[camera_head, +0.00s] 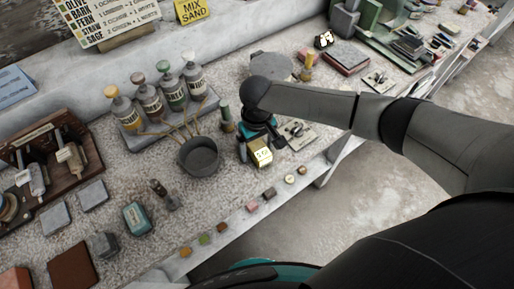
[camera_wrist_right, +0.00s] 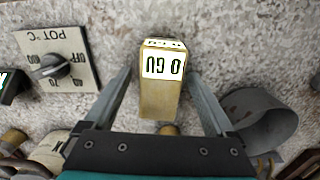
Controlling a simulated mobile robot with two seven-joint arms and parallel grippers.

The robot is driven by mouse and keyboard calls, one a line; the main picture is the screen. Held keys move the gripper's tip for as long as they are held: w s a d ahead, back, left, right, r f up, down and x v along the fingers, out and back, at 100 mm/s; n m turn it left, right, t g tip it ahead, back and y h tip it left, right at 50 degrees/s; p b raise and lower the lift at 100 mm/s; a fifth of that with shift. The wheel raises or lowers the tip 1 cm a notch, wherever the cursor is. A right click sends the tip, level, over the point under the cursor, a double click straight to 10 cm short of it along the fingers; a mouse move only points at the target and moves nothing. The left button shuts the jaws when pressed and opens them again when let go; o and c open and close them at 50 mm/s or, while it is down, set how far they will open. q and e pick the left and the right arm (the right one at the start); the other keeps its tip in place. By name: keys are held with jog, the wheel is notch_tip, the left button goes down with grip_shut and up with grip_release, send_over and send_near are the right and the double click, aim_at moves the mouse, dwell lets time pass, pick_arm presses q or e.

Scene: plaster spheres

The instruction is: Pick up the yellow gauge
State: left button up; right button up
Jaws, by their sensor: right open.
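The yellow gauge (camera_head: 260,153) is a small boxy block with a pale, dark-lettered label, on the speckled bench near its front edge. In the right wrist view the gauge (camera_wrist_right: 159,98) shows in the middle, its lettering upside down. My right gripper (camera_head: 258,137) is just behind the gauge in the head view. In the wrist view my right gripper (camera_wrist_right: 158,72) is open, with one finger on each side of the gauge and a visible gap on both sides. I cannot tell how high the fingers are above the bench. My left gripper is not in view.
A green-topped bottle (camera_head: 226,117) is close to my right gripper. Small coloured blocks (camera_head: 252,206) line the bench's front edge.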

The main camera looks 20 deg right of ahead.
jog(key=shift+f, duration=0.25)
dwell(0.3)
jog(key=shift+c, duration=0.2)
grip_shut()
dwell(0.4)
